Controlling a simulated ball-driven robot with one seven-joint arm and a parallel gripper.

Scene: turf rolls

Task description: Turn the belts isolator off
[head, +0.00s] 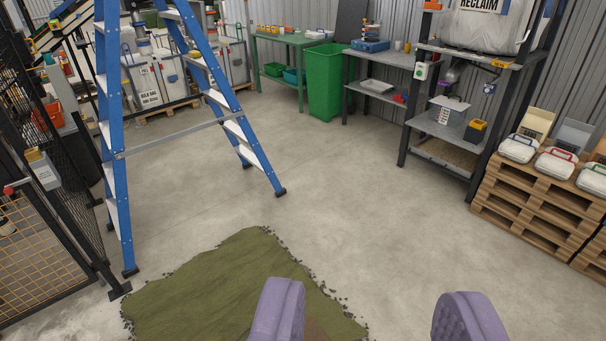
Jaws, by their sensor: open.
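My gripper (372,312) is open and empty at the bottom of the view, its two purple padded fingers wide apart. No switch in view carries a readable "belts" label, so I cannot tell which one is the belts isolator. A small pale control box (421,71) with a green button is on the left post of the shelf rack. A small blue and white device (489,88) is on the rack's right side. A grey box with a yellow top (42,170) hangs on the mesh fence at left. All are well away from my gripper.
A green turf piece (230,290) lies on the floor below my gripper. A blue stepladder (110,140) stands at left by the mesh fence (45,245). A green bin (324,82), the shelf rack (440,130) and stacked pallets (535,205) line the back and right. The middle floor is clear.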

